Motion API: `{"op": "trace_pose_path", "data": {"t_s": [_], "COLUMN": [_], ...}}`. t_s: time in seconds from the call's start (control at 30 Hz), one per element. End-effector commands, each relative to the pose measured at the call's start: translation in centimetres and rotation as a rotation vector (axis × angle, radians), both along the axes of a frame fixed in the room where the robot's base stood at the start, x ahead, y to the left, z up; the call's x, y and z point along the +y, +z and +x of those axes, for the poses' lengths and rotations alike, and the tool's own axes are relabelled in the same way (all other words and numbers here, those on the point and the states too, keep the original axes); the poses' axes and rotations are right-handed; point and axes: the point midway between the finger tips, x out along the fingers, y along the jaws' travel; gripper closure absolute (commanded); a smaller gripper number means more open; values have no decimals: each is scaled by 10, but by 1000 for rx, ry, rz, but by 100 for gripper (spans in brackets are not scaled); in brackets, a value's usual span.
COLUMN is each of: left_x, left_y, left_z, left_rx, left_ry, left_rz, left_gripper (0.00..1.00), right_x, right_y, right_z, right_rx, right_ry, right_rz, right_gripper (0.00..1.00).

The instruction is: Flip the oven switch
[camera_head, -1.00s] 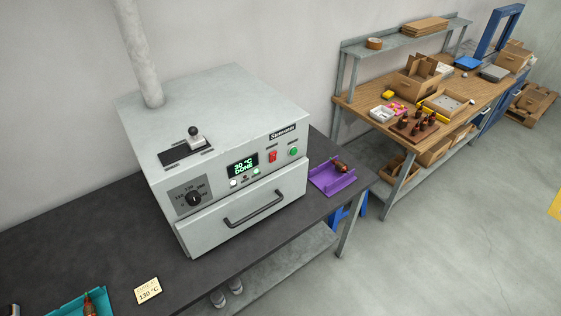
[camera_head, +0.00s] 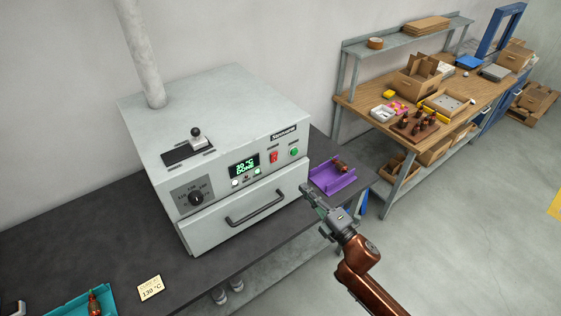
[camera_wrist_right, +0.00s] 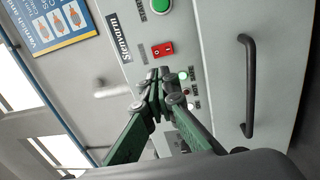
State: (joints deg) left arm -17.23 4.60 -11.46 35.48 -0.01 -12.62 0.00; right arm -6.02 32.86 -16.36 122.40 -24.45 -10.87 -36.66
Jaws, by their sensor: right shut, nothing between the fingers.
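The grey oven (camera_head: 215,95) stands on the dark bench. A red rocker switch (camera_head: 273,157) is on its front panel, left of a round green button (camera_head: 294,152). The display (camera_head: 244,166) reads 30 °C DONE. My right gripper (camera_head: 305,189) is shut and empty, in front of the oven's right side, lower than the switch. In the right wrist view, the red switch (camera_wrist_right: 162,50) shows just beyond the shut fingertips (camera_wrist_right: 156,77); I see no contact.
An oven drawer handle (camera_head: 255,206) sticks out below the panel. A purple tray (camera_head: 332,180) with a small copper-coloured part lies right of the oven. A temperature dial (camera_head: 196,198), a teal tray (camera_head: 72,310) and a 130 °C note (camera_head: 150,288) are at left.

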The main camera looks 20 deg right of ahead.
Motion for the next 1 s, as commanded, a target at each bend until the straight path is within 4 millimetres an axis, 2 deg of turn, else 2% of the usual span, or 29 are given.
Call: {"op": "trace_pose_path", "data": {"t_s": [0.1,0.47,0.63,1.0], "left_x": [0,0,0,0], "left_y": [0,1,6,16], "left_z": [0,1,1,3], "left_rx": [0,-1,-2,-5], "left_ry": [0,0,0,0], "left_rz": [0,0,0,0], "left_gripper": [100,100,100,100], "right_x": [3,5,13,38], "right_y": [7,8,12,21], "right_z": [-2,3,25,95], "right_rx": [-14,-13,-15,-13], "right_ry": [7,6,7,5], "right_rz": [-7,-5,-4,-3], "right_gripper": [100,100,100,100]}}
